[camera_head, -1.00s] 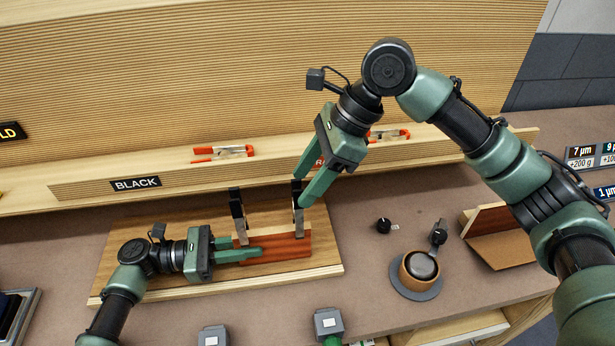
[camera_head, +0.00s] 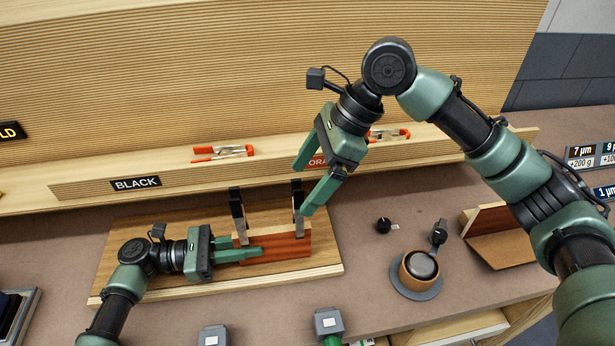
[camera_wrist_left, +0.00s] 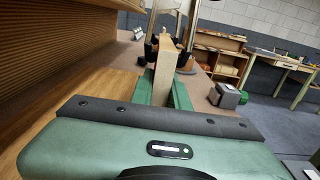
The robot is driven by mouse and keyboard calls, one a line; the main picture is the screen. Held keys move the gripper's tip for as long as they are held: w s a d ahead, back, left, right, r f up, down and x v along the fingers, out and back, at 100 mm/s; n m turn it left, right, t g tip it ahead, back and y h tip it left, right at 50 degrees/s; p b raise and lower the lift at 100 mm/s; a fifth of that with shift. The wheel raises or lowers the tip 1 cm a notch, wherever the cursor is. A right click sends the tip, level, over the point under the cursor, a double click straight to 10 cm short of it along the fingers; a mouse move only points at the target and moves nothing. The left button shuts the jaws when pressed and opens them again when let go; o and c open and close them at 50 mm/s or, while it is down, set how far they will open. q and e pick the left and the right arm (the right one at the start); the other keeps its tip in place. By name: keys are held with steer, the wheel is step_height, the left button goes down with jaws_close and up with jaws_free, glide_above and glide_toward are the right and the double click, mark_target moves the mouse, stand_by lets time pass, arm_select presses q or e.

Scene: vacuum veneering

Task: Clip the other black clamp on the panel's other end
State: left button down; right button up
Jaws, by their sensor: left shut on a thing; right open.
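The panel (camera_head: 275,250), with a red-brown front face and pale top edge, stands on a wooden board (camera_head: 130,258). One black clamp (camera_head: 238,212) stands upright on the panel's left end. The other black clamp (camera_head: 298,208) stands upright at its right end. My left gripper (camera_head: 240,255) is shut on the panel near its left end; the left wrist view shows the panel's edge (camera_wrist_left: 166,75) between the fingers.
Orange clamps (camera_head: 222,152) lie on the shelf behind the ledge with the BLACK sign (camera_head: 136,183). A round pot (camera_head: 420,268) on a grey base and a black knob (camera_head: 383,225) are to the right. Grey devices (camera_head: 328,322) stand at the front edge.

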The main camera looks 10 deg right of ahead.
steer(key=v, duration=1.2)
stand_by(0.6)
arm_select(q)
steer(key=c, duration=1.3)
jaws_free()
